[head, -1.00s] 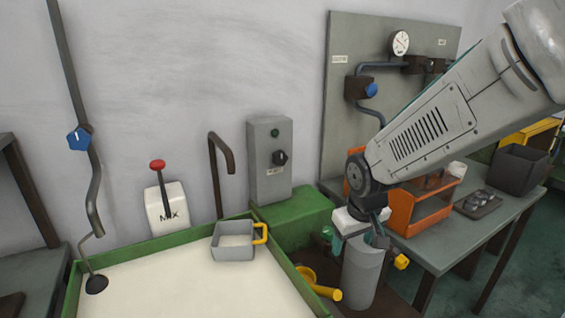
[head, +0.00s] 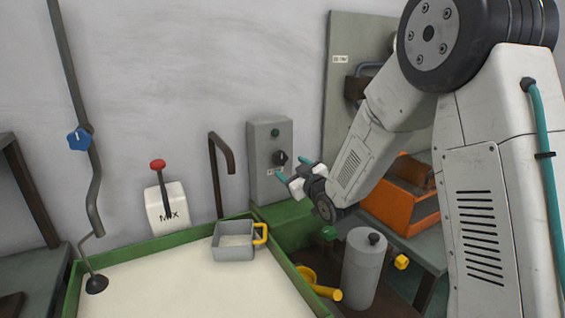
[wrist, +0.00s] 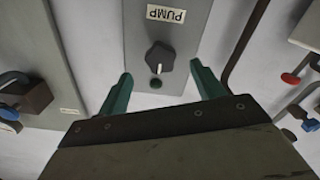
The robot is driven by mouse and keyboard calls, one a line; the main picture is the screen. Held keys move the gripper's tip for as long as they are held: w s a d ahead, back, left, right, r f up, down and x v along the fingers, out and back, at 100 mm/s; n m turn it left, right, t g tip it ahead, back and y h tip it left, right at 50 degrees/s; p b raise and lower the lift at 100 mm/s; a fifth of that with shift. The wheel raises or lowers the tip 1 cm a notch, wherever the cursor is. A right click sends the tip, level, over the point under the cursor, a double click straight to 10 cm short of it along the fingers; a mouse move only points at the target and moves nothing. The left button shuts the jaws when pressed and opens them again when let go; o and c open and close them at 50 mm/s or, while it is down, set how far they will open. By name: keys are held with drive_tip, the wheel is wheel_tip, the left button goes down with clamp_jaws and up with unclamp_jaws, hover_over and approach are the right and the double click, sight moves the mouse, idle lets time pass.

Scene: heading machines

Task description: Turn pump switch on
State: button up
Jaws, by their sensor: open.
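The pump switch is a black rotary knob (head: 280,158) on a grey control box (head: 259,165) fixed to the wall. In the wrist view the knob (wrist: 160,57) sits under a label reading PUMP (wrist: 166,15), which appears upside down, with a dark green round light (wrist: 156,84) beside it. My gripper (head: 292,172) is at the lower right of the box in the head view. Its two teal fingers (wrist: 157,88) are spread apart with nothing between them, one on each side of the light and knob. The gap from fingertips to the box is hard to judge.
A green-rimmed tank (head: 190,240) of pale liquid lies below, with a grey square dipper (head: 235,241) at its edge. A MIX lever box (head: 168,207) and a bent brown pipe (head: 222,170) stand left of the switch box. A grey cylinder (head: 363,272) stands below my arm.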

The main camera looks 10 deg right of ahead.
sight(282, 161)
drive_tip(key=x, duration=0.6)
drive_tip(key=shift+w, duration=0.2)
drive_tip(key=c, duration=1)
